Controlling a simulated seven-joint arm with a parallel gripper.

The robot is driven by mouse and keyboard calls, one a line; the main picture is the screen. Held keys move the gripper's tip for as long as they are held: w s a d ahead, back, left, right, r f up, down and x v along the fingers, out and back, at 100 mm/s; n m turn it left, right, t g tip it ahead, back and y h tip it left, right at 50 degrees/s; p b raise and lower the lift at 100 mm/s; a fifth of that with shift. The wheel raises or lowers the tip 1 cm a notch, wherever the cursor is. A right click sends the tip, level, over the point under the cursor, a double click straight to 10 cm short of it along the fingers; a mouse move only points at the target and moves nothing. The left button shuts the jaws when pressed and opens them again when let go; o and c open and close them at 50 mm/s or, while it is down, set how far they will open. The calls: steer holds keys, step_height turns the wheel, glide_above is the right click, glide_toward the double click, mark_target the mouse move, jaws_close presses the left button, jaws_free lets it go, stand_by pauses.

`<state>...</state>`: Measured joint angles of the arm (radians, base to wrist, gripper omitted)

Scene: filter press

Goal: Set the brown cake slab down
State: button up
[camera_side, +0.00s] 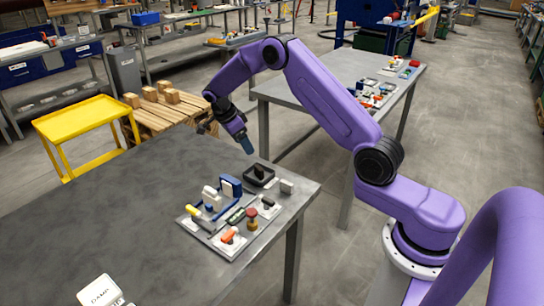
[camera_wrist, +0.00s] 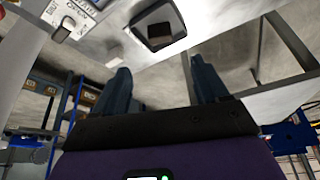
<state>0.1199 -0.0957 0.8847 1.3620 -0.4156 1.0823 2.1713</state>
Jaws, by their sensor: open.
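The brown cake slab (camera_side: 259,170) is a small dark brown block in a black tray (camera_side: 268,184) near the table's far right corner. In the wrist view the slab (camera_wrist: 159,32) lies inside the rim of the black tray (camera_wrist: 139,18). My gripper (camera_side: 249,147) is above the tray and a little to its left in the side view, apart from the slab. In the wrist view my gripper (camera_wrist: 160,68) has its two fingers spread with nothing between them.
A grey base plate (camera_side: 226,249) with white, blue, orange and red-topped parts is beside the tray. A small grey block (camera_side: 287,186) is right of the tray. The table's left part (camera_side: 90,220) is clear.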

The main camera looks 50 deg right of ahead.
steer(key=s+a+r+n+t+y, duration=0.1)
steer(key=s+a+r+n, duration=0.4)
steer(key=s+a+n, duration=0.35)
steer(key=s+a+r+n+t+y, duration=0.1)
steer(key=s+a+r+n, duration=0.4)
steer(key=s+a+n, duration=0.35)
steer(key=s+d+r+n+y, duration=0.1)
steer(key=s+d+n+y, duration=0.1)
steer(key=s+n, duration=1.6)
steer(key=s, duration=0.6)
steer(key=shift+r, duration=0.35)
steer(key=shift+w, duration=0.1)
